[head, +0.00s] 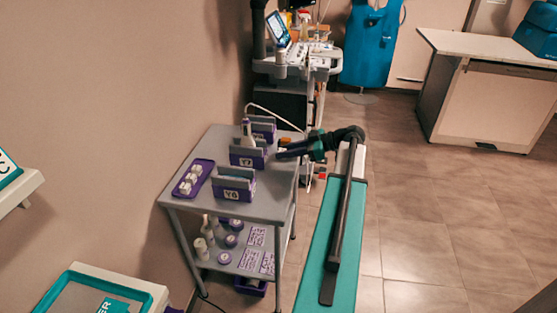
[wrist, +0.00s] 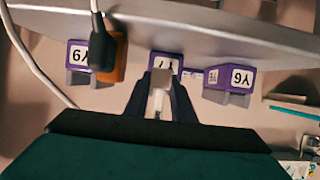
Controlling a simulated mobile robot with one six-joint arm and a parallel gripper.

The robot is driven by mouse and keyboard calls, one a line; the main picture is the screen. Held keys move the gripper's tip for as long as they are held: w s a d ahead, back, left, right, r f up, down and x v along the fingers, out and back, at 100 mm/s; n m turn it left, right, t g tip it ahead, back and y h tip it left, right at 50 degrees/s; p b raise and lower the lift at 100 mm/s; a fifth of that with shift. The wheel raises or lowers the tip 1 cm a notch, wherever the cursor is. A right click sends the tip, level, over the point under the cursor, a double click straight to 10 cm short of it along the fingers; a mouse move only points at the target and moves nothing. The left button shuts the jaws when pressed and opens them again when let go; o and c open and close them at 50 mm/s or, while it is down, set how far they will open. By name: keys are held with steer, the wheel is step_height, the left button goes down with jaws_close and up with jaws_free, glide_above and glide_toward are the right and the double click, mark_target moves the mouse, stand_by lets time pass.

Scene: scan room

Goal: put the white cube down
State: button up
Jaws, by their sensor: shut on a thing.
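My gripper (head: 281,154) reaches in from the right over the grey cart top, close to the holder marked Y7 (head: 246,158). In the wrist view my gripper (wrist: 161,80) is shut on a small white cube (wrist: 160,77), held between the fingertips. The label of the Y7 holder (wrist: 160,58) is partly hidden behind the cube and fingers. In the head view the held cube cannot be made out. More white cubes (head: 190,179) sit in a purple tray (head: 205,167) at the cart's left side.
The Y6 holder (head: 233,185) stands nearer the front, and the Y9 holder (wrist: 77,55) is on the other side of Y7. A white bottle (head: 247,132) stands at Y7. An orange object (wrist: 115,65) with a dark part is beside Y9. The front cart top (head: 245,212) is bare.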

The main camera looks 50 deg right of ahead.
mark_target(278, 166)
steer(key=shift+w+a+f, duration=0.15)
steer(key=shift+w+a, duration=0.65)
steer(key=shift+a, duration=0.3)
steer(key=shift+f, duration=0.15)
steer(key=shift+f, duration=1.6)
steer(key=shift+f, duration=0.15)
steer(key=o, duration=1)
steer(key=shift+r, duration=0.2)
